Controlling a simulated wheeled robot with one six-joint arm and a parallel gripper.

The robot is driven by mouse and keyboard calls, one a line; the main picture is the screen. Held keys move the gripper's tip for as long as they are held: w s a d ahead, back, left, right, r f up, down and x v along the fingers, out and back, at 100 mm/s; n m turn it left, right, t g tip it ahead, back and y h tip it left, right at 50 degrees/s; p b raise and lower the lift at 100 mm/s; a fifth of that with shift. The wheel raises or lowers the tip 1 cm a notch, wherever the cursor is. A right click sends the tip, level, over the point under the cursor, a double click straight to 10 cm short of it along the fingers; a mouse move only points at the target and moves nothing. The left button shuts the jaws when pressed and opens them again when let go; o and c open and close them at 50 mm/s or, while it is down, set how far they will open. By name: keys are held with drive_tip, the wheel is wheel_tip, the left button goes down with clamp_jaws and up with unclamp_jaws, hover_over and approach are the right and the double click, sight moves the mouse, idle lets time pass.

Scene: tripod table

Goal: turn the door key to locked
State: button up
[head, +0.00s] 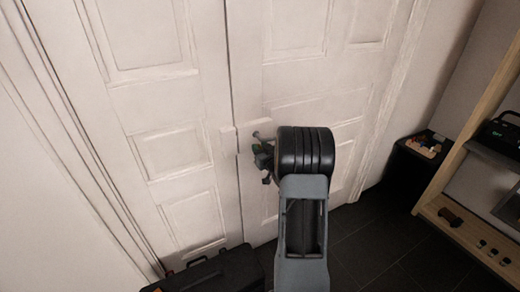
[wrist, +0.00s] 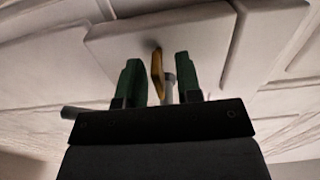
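A brass-coloured key (wrist: 156,76) sticks out of a pale lock case (wrist: 200,38) in the wrist view. It appears nearly edge-on. My gripper (wrist: 157,62) is open, with one green finger on each side of the key and a visible gap on both sides. In the head view the lock case (head: 247,132) sits on the white double door (head: 290,105) near the seam, and my gripper (head: 262,160) is close in front of it. The key cannot be made out there. A grey rod shows behind the fingers in the wrist view.
A dark bar (wrist: 82,112), possibly a handle, shows left of my gripper. A wooden shelf (head: 465,150) stands at the right, with a black box (head: 408,172) beside it. A dark case (head: 215,275) lies at the door's foot. Dark tiled floor (head: 375,240) is clear between.

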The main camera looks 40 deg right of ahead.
drive_tip(key=shift+c, duration=0.3)
clamp_jaws()
drive_tip(key=shift+f+b, duration=0.1)
drive_tip(key=shift+b, duration=0.4)
drive_tip(key=n+b, duration=0.2)
drive_tip(key=b, duration=0.1)
drive_tip(key=shift+f, duration=0.2)
drive_tip(key=n+b, duration=0.5)
drive_tip(key=b, duration=0.1)
drive_tip(key=shift+a+f+b, duration=0.1)
drive_tip(key=shift+a+b, duration=0.05)
drive_tip(key=shift+b, duration=0.25)
drive_tip(key=n+b, duration=1)
drive_tip(key=b, duration=0.2)
drive_tip(key=shift+a+n, duration=0.15)
drive_tip(key=shift+n, duration=0.25)
